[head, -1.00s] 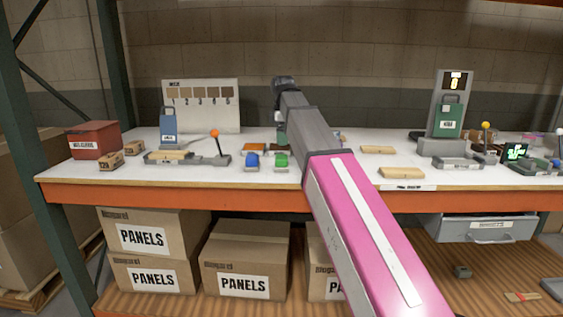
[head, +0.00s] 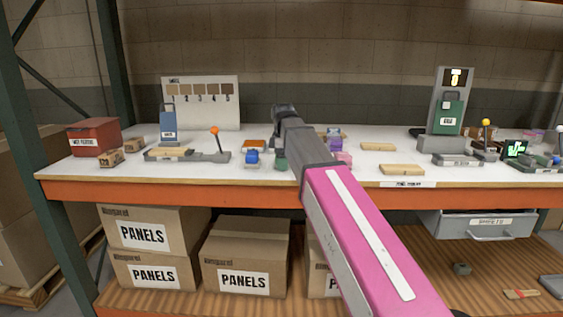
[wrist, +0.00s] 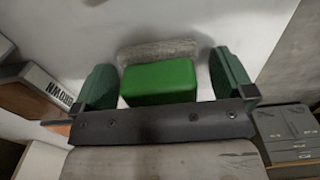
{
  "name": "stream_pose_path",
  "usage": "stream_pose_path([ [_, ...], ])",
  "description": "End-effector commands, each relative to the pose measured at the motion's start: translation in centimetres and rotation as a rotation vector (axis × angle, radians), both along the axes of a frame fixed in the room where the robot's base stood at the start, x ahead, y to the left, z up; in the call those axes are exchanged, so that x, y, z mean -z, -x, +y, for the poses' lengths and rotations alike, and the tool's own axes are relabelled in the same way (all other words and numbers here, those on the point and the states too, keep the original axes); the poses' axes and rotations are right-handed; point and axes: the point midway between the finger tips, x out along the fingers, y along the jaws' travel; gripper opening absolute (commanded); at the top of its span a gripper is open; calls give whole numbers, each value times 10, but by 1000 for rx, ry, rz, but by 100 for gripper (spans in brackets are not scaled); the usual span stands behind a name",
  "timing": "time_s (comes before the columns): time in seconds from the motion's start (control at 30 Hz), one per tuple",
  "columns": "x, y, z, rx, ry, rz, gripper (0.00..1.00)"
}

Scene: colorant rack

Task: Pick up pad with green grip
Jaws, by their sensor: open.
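The pad with the green grip (wrist: 158,83) shows in the wrist view as a bright green block with a grey, fibrous-looking strip beyond it. My gripper (wrist: 163,76) is open, with one dark green finger on each side of the block. Gaps show between the fingers and the block, so neither finger clearly touches it. In the head view a dark green finger (head: 281,162) shows low beside my arm, and the green pad is hidden there.
A blue-gripped pad (head: 252,158) stands just left, with an orange one (head: 254,145) behind it. Purple (head: 335,142) and pink (head: 343,158) pads stand right of my arm. A lever device (head: 190,156) is further left. The brown-labelled block (wrist: 42,88) is near the left finger.

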Motion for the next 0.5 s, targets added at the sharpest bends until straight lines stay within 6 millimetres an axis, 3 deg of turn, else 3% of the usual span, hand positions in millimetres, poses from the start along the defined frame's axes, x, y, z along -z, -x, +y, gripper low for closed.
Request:
stream_pose_path([
  [0.17, 0, 0, 0, 0, 0, 0, 100],
  [0.2, 0, 0, 0, 0, 0, 0, 94],
  [0.33, 0, 0, 0, 0, 0, 0, 51],
  [0.5, 0, 0, 0, 0, 0, 0, 50],
])
